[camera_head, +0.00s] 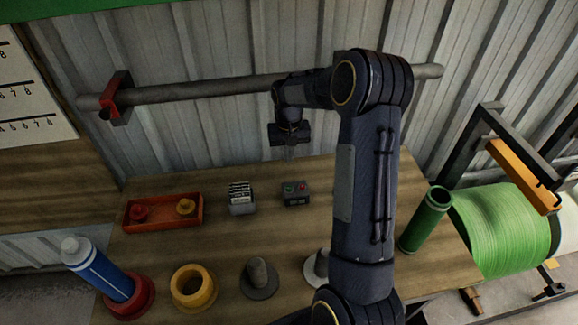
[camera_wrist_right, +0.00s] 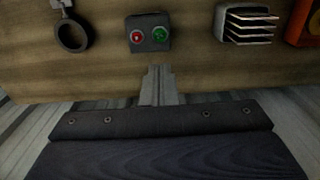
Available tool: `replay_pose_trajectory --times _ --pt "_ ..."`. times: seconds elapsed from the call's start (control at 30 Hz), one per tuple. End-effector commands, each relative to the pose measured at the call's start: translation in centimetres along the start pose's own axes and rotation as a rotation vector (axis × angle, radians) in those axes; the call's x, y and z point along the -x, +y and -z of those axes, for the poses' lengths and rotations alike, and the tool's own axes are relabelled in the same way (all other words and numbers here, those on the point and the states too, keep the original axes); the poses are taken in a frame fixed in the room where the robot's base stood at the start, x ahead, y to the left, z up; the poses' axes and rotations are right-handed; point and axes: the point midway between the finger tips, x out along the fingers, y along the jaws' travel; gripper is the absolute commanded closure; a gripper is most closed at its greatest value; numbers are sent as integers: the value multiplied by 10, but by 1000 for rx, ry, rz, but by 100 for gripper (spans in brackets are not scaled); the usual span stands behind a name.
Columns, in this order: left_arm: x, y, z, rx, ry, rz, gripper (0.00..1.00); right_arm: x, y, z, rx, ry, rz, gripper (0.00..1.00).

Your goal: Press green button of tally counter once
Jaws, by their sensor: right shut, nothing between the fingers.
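The tally counter (camera_head: 296,194) is a small dark box on the wooden table, with a green button (camera_head: 289,188) on its left and a red button (camera_head: 302,187) on its right in the head view. In the right wrist view the counter (camera_wrist_right: 148,38) shows the green button (camera_wrist_right: 161,34) on the right and the red button (camera_wrist_right: 138,36) on the left. My right gripper (camera_head: 290,154) is shut and empty, above and behind the counter, apart from it. Its fingers (camera_wrist_right: 158,72) point toward the counter in the wrist view. My left gripper is not in view.
A card holder (camera_head: 242,198) stands left of the counter, and a red tray (camera_head: 163,212) lies further left. Spools, a yellow ring (camera_head: 193,287) and a blue cylinder (camera_head: 97,270) line the front. A green tube (camera_head: 426,219) stands right. A horizontal pipe (camera_head: 200,91) runs behind.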

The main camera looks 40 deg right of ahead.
Motion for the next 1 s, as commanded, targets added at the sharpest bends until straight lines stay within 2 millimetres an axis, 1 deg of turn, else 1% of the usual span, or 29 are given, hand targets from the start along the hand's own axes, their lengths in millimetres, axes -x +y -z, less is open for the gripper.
replay_pose_trajectory --times 0.03,0.3,0.5,0.6,0.7,1.0 --pt "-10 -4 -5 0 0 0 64 -16 0 0 0 -2 0 100" --pt "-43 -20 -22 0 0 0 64 -76 0 -1 0 -3 0 100" --pt "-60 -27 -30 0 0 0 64 -109 0 0 1 -2 0 100" --pt "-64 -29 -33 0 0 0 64 -120 0 -1 0 -2 0 100" --pt "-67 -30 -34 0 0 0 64 -125 0 0 0 -1 0 100" --pt "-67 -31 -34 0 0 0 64 -127 0 0 0 0 0 100"
